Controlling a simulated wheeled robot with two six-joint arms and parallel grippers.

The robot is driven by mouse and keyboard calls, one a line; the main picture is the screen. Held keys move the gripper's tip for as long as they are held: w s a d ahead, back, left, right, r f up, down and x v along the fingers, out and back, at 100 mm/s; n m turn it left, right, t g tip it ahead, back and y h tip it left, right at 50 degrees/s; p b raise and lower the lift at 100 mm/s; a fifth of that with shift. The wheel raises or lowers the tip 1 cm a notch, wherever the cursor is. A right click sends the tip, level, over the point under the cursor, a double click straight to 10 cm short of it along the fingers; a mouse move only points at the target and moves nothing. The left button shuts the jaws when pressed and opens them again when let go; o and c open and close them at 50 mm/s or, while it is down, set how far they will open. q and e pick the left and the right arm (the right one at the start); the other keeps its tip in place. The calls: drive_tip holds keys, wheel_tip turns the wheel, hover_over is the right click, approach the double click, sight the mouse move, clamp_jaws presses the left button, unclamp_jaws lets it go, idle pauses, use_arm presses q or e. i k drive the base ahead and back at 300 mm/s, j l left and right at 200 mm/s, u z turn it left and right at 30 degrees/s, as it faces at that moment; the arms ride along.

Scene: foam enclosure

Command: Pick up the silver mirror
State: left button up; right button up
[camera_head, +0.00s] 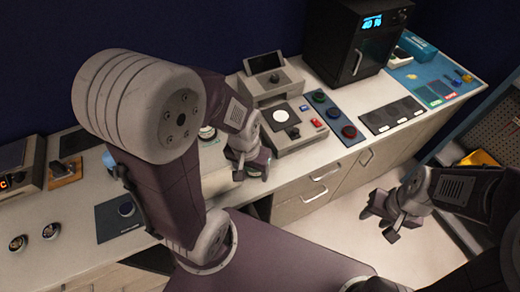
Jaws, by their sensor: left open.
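I cannot single out the silver mirror for certain. Two small round pieces with pale rims, a left one (18,243) and a right one (51,230), lie on the counter at the left. Another round pale-rimmed piece (207,132) is partly hidden behind my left arm. My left gripper (252,174) is open and points down over the front edge of the counter, below the grey device with a white disc; nothing shows between its fingers. My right gripper (381,224) hangs over the floor, away from the counter, with its fingertips apart and empty.
The counter (345,150) carries a grey device (292,125), a dark panel with coloured knobs (335,117), a black oven-like box (358,40) and a blue mat (440,80). A dark plate with a knob (122,216) lies left. Open floor (340,240) lies in front.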

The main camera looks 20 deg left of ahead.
sight(128, 209)
drive_tip(key=u, duration=2.85)
